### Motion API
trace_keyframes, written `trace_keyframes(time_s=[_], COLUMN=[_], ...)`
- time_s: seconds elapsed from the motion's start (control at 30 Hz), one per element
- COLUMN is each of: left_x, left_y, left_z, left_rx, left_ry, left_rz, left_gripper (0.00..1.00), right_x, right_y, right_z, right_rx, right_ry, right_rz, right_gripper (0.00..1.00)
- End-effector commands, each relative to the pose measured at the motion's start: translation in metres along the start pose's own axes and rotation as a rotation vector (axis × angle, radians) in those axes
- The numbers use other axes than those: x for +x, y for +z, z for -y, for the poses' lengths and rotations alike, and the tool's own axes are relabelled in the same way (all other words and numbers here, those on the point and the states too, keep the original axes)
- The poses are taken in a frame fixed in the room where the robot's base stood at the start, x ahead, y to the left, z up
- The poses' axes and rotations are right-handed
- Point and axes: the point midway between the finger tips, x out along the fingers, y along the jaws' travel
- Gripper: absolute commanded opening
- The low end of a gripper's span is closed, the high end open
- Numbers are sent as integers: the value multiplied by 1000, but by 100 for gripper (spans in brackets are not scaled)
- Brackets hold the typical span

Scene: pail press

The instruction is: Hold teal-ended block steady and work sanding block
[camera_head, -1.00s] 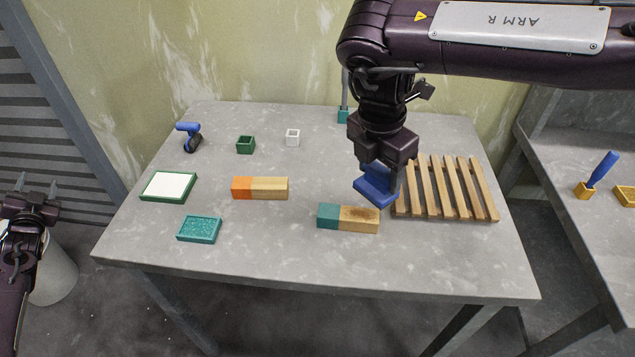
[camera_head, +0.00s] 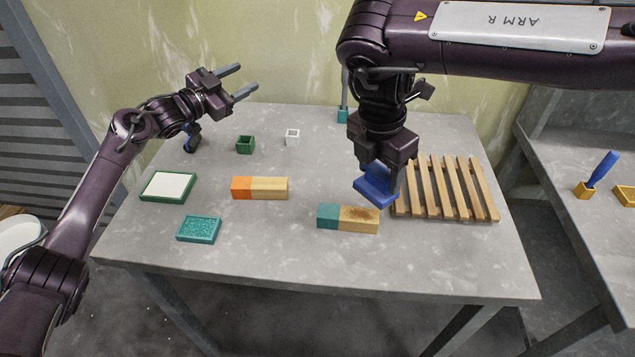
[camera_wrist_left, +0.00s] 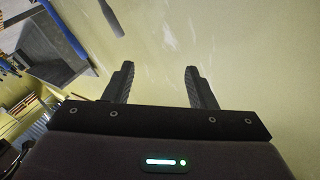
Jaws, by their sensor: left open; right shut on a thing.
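The teal-ended block (camera_head: 330,216) lies on the table, teal at its left end and bare wood at its right, with a brown rough patch on the wood's top. My right gripper (camera_head: 385,180) is shut on the blue sanding block (camera_head: 374,190) and holds it just above and to the right of the wooden end. My left gripper (camera_head: 240,82) is open and empty, raised above the table's back left, its fingers pointing right. In the left wrist view its two fingers (camera_wrist_left: 157,85) are spread, with only the wall between them.
An orange-ended block (camera_head: 260,188) lies left of the teal-ended one. A slatted rack (camera_head: 447,188) stands close on the right. A teal tray (camera_head: 199,229), a green-framed white pad (camera_head: 168,186) and small green (camera_head: 245,145) and white (camera_head: 292,137) cups stand left. The front middle is clear.

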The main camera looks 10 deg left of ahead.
Motion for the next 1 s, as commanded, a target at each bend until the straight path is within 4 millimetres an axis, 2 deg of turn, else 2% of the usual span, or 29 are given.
trace_keyframes(time_s=[0.03,0.2,0.33,0.43,0.5,0.63,0.9,1.0], left_x=[17,57,72,69,61,36,-36,-52], left_y=[-21,-76,-113,-127,-130,-122,-71,-60], left_z=[-18,-93,-160,-205,-230,-254,-292,-300], left_rx=[1,10,51,105,151,248,315,312], left_ry=[66,319,537,692,780,894,1044,1067], left_rz=[-12,4,78,186,284,503,954,1038], left_gripper=[51,51,51,51,51,51,51,51], right_x=[0,0,0,0,0,0,0,0], right_y=[0,0,0,0,0,0,0,0], right_z=[0,0,0,0,0,0,0,0], right_rx=[0,0,0,0,0,0,0,0], right_ry=[0,0,0,0,0,0,0,0], right_rz=[0,0,0,0,0,0,0,0], right_gripper=[39,39,39,39,39,39,39,39])
